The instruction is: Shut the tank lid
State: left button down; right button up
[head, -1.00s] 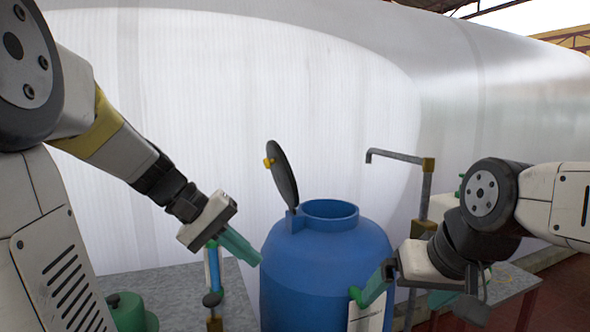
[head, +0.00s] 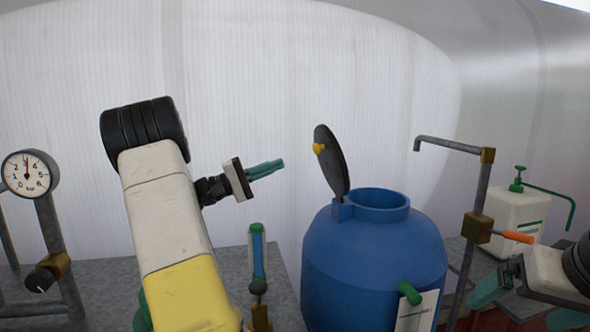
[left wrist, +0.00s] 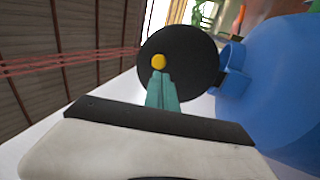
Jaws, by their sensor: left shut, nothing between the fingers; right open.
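The blue tank (head: 372,255) stands right of centre in the head view, its round mouth (head: 382,199) open. Its dark round lid (head: 333,165) stands up on the hinge at the left of the mouth, with a yellow knob (head: 319,149) on its left face. My left gripper (head: 282,165) is shut and empty, left of the lid and apart from it in the head view. In the left wrist view its teal fingers (left wrist: 162,80) point at the lid (left wrist: 195,68), just below the yellow knob (left wrist: 158,62). My right gripper (head: 520,300) is open at the lower right, beside the tank.
A grey pipe with a brass valve (head: 478,229) and orange handle stands right of the tank. A white pump bottle (head: 515,215) is behind it. A pressure gauge (head: 28,172) is at far left. A blue tube gauge (head: 258,255) stands left of the tank.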

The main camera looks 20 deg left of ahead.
aim_at(314, 150)
pick_arm(q)
jog(key=x, duration=0.9)
jog(key=shift+d, duration=0.1)
jog(key=shift+w+r, duration=0.1)
